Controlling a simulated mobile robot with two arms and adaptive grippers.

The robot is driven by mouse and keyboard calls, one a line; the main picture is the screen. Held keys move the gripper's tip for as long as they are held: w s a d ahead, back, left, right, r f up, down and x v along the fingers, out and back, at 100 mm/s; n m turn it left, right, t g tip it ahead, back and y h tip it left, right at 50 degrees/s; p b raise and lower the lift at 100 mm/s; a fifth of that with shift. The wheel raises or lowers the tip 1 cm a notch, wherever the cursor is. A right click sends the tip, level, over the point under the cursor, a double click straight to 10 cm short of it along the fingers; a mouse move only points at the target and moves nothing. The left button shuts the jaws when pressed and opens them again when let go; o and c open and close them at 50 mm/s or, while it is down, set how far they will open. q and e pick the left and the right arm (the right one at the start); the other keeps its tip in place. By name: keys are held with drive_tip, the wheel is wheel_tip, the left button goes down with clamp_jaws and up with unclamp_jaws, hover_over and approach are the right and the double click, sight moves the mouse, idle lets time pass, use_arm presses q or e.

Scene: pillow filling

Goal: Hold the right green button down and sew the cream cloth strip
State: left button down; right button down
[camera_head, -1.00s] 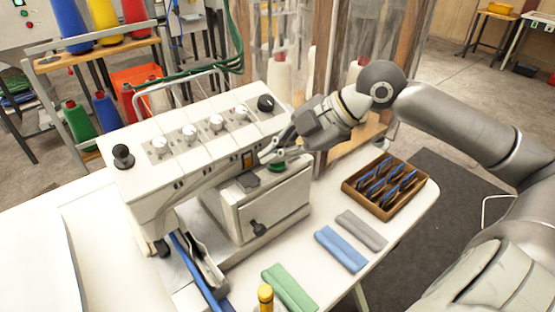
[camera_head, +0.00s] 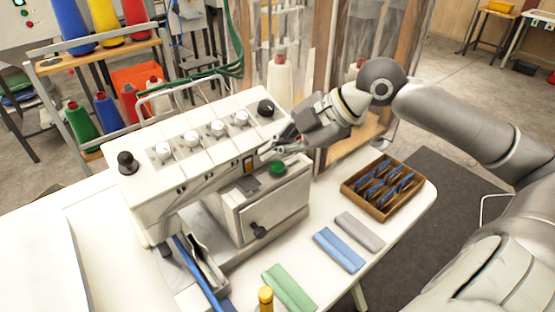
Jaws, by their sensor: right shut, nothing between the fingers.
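The right green button (camera_head: 278,168) is a bright green disc on top of the white sewing machine's (camera_head: 275,200) front box. A darker flat patch (camera_head: 247,184) lies left of it. My right gripper (camera_head: 269,150) is shut and empty, just above and behind the button in the picture; I see no contact. A pale strip-like piece (camera_head: 208,262) lies beside a blue strip (camera_head: 192,266) at the machine's left end; I cannot tell whether it is the cream cloth strip. My left gripper is out of view.
Folded grey (camera_head: 360,232), blue (camera_head: 339,249) and green (camera_head: 290,287) cloths lie on the white table. A wooden tray (camera_head: 383,213) with blue items stands at right. A yellow-topped post (camera_head: 265,294) is in front. Thread cones (camera_head: 108,112) stand behind.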

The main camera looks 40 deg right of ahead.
sight(277, 169)
wheel_tip(277, 169, up, 5)
drive_tip(key=p, duration=0.5)
idle(0.5)
drive_tip(key=shift+f, duration=0.1)
